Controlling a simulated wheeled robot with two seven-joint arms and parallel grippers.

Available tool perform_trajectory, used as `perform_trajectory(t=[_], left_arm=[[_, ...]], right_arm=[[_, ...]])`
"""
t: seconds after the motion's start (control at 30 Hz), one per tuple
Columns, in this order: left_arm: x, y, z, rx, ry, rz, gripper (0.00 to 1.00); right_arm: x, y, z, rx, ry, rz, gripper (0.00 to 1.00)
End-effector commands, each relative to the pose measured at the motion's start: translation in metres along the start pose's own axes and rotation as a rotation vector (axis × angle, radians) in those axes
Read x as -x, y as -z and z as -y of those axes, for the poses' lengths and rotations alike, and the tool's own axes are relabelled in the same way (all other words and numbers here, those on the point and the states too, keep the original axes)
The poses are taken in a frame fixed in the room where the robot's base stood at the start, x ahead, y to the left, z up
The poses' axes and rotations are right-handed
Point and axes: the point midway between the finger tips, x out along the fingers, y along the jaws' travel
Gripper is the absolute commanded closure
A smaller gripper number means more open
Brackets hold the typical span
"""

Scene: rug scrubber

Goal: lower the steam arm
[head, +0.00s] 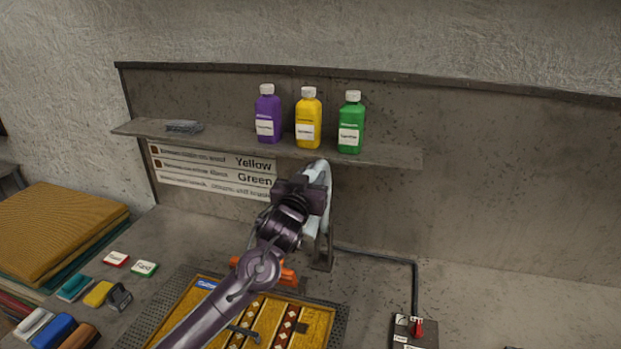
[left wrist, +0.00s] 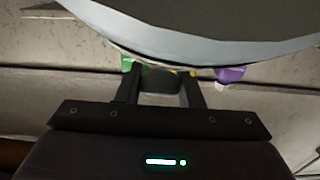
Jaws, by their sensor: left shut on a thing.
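The steam arm (head: 322,180) is a pale grey curved piece standing raised in front of the shelf, above a dark metal stand (head: 322,252). Its broad pale underside (left wrist: 200,45) fills the top of the left wrist view. My left gripper (head: 308,186) is up against it, reaching from the front. In the left wrist view my left gripper's two fingers (left wrist: 160,84) are shut on a dark piece between them, just below the pale underside. My gripper and arm hide much of the steam arm in the head view. My right gripper is not in view.
A wall shelf (head: 220,141) holds purple (head: 268,116), yellow (head: 308,120) and green (head: 351,124) bottles. Below is a patterned rug (head: 265,318) on a grate. A control box (head: 414,332) with a red switch stands at right. Folded rugs (head: 55,230) and brushes lie at left.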

Motion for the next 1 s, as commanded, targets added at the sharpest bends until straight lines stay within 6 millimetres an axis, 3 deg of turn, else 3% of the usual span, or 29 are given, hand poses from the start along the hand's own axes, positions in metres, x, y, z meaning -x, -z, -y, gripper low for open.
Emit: perform_trajectory(t=[0.27, 0.6, 1.0], left_arm=[[0.028, -0.030, 0.000, 0.002, -0.002, -0.100, 1.00], [0.076, -0.074, 0.000, 0.002, 0.000, -0.310, 1.00], [0.114, -0.119, 0.000, 0.001, 0.000, -0.355, 1.00]], right_arm=[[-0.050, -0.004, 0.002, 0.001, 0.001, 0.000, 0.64], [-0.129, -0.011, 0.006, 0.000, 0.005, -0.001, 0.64], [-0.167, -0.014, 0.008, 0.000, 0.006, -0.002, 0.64]])
